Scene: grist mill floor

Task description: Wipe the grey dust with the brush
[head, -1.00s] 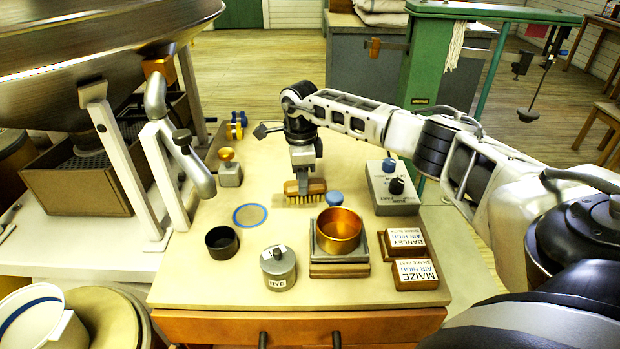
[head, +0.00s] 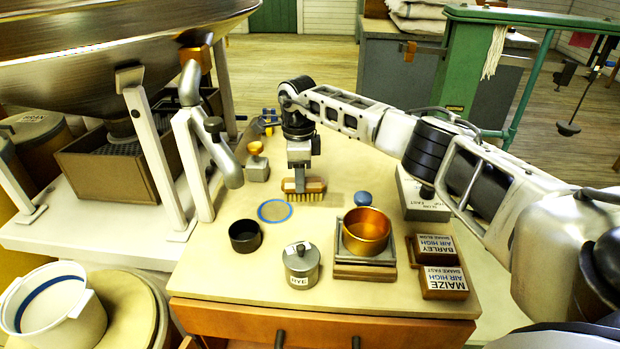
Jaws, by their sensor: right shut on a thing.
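My right gripper (head: 299,172) is shut on the brush (head: 304,186), which has a wooden back and pale yellow bristles pointing down. The brush is over the tabletop (head: 210,270), just behind and right of a blue ring (head: 275,210) with a dull greyish-tan inside. I cannot tell whether the bristles touch the top. My left gripper is not in view.
A black cup (head: 245,236), a lidded RYE tin (head: 301,266), a brass bowl (head: 366,232) on a stand and two labelled blocks (head: 443,282) stand in front. A blue knob (head: 363,199) is right of the brush. A brass-knobbed weight (head: 257,165) and pipe (head: 220,160) are left.

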